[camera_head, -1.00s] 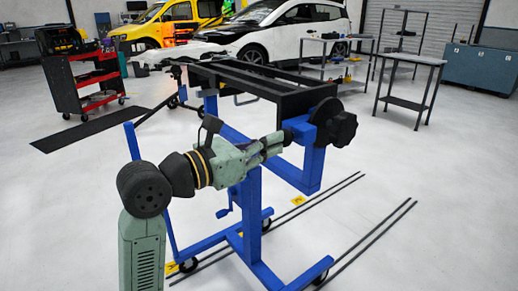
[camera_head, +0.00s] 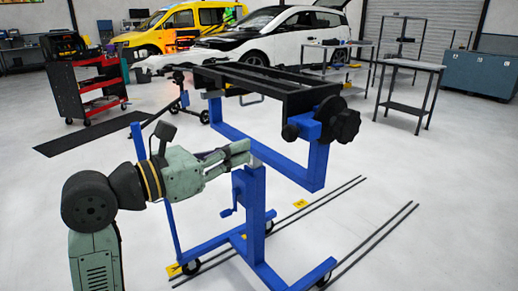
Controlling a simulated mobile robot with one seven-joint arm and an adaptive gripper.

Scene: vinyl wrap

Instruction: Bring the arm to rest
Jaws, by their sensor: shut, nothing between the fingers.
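My gripper (camera_head: 240,152) is at the end of my green arm, left of centre in the head view. Its fingers are shut with nothing between them and point right. The fingertips overlap, in the picture, the top of the blue post of a wheeled stand (camera_head: 253,215). I cannot tell whether they touch it. The stand carries a black frame (camera_head: 262,82) with a black hand knob (camera_head: 345,120) at its right end. The gripper is left of the knob and apart from it.
A red tool cart (camera_head: 88,90) stands at the back left beside a black floor mat (camera_head: 85,135). Grey tables (camera_head: 415,64) stand at the back right. A yellow van (camera_head: 180,32) and a white car (camera_head: 275,35) are behind. Floor rails (camera_head: 375,245) run right of the stand.

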